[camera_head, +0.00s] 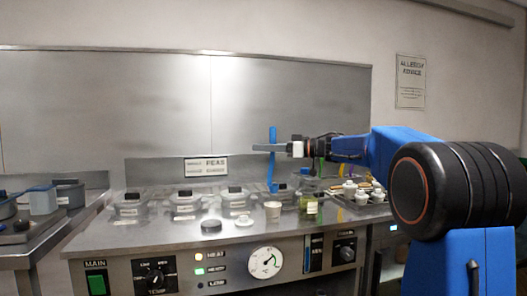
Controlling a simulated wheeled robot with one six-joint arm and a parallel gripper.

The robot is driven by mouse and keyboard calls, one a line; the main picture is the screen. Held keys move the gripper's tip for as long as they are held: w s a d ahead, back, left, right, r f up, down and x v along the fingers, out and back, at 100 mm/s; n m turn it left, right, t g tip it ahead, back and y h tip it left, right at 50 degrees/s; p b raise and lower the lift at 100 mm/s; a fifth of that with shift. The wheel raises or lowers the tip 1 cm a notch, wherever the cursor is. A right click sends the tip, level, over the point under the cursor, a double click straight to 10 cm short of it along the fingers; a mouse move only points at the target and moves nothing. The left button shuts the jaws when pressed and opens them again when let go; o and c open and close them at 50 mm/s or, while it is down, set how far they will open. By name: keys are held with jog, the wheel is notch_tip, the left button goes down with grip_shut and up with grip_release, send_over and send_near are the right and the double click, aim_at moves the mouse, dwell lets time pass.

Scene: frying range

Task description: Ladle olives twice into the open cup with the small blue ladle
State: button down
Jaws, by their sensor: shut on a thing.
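My gripper (268,147) is shut on the upright handle of the small blue ladle (272,165). The ladle hangs down above the back of the steel counter, and its lower end is near the row of tubs. I cannot tell whether its bowl is inside a tub. A pale open cup (272,210) stands on the counter, in front of and below the ladle. A green see-through container (309,205) with a label stands right of the cup; its contents are too small to tell. I cannot make out olives for certain.
Several tubs with black-knobbed lids (185,203) line the counter's back. A white lid (243,220) and a dark round piece (211,225) lie left of the cup. A tray (350,203) with small white-topped items stands at right. The front-left counter is clear.

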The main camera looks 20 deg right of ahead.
notch_tip(320, 180, up, 8)
dwell(0.5)
jog(key=shift+r, duration=0.1)
